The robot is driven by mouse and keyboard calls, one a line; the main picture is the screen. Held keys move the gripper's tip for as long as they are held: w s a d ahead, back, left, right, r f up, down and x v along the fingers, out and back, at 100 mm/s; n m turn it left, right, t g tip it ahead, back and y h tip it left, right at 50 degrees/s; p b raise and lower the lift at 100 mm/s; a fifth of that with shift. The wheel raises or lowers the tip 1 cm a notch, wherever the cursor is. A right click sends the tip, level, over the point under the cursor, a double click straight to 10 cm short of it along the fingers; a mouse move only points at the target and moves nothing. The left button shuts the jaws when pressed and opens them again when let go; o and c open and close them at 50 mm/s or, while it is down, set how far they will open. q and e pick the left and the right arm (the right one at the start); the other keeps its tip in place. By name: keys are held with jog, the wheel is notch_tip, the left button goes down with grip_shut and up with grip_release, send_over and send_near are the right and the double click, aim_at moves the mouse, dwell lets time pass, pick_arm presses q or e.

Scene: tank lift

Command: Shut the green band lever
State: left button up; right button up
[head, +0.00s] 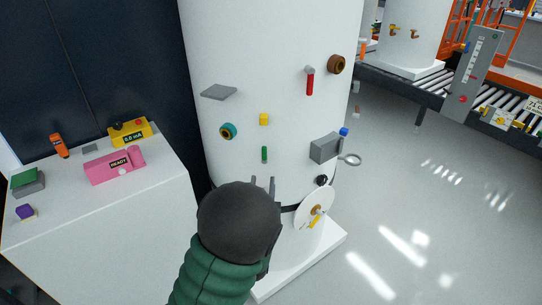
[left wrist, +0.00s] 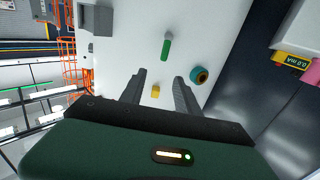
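The green band lever (head: 264,154) is a short upright green handle on the front of the white tank (head: 265,50). It also shows in the left wrist view (left wrist: 166,49), with a pale end piece. My left gripper (head: 263,184) is just below the lever in the head view, its two fingers apart and nothing seen between them. In the left wrist view my left gripper (left wrist: 160,79) is open, and the lever lies beyond the fingertips, not touching them. My right gripper is not in view.
A yellow block (head: 264,119), teal ring (head: 228,131), red lever (head: 310,82), grey box (head: 324,148) and white disc (head: 314,208) are on the tank. A white cabinet (head: 100,215) with coloured devices stands left.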

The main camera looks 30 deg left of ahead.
aim_at(264, 152)
pick_arm(q)
jog(key=x, duration=0.9)
jog(key=a+x, duration=0.1)
jog(key=x, duration=0.4)
jog(key=shift+s+f, duration=0.3)
jog(key=shift+s, duration=0.05)
jog(key=shift+w+d+r, duration=0.15)
jog(key=shift+w+d, duration=0.05)
jog(key=shift+d, duration=0.15)
jog(key=shift+a, duration=0.35)
jog(key=c, duration=0.6)
jog(key=shift+c, duration=1)
grip_shut()
jog(key=shift+d, duration=0.1)
